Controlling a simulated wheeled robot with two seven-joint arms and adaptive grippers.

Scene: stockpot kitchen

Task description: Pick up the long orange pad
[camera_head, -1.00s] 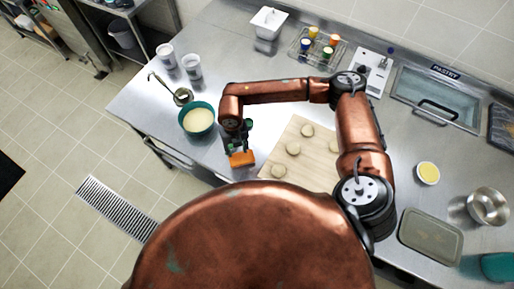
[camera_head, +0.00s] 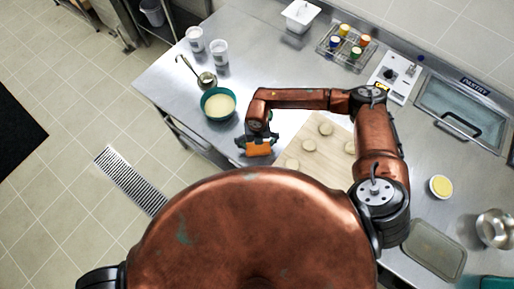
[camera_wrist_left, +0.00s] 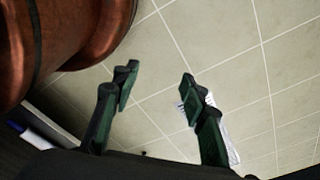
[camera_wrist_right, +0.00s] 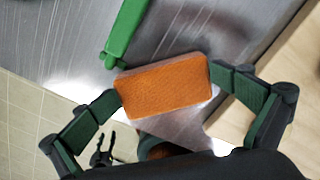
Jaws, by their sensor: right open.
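The orange pad (camera_head: 258,149) lies on the steel counter near its front edge, left of the wooden board. In the right wrist view the pad (camera_wrist_right: 165,86) shows its rough orange face. My right gripper (camera_head: 257,143) is open at the pad, with one finger beside each short end in the right wrist view (camera_wrist_right: 165,92). I cannot tell whether the fingers touch it. My left gripper (camera_wrist_left: 157,95) is open and empty, with floor tiles behind it in the left wrist view.
A green handle-like thing (camera_wrist_right: 125,30) lies just beyond the pad. The teal bowl (camera_head: 219,104) stands to the left, with a ladle (camera_head: 205,80) and cups (camera_head: 219,52) behind. The wooden board (camera_head: 330,166) with several dough rounds lies to the right.

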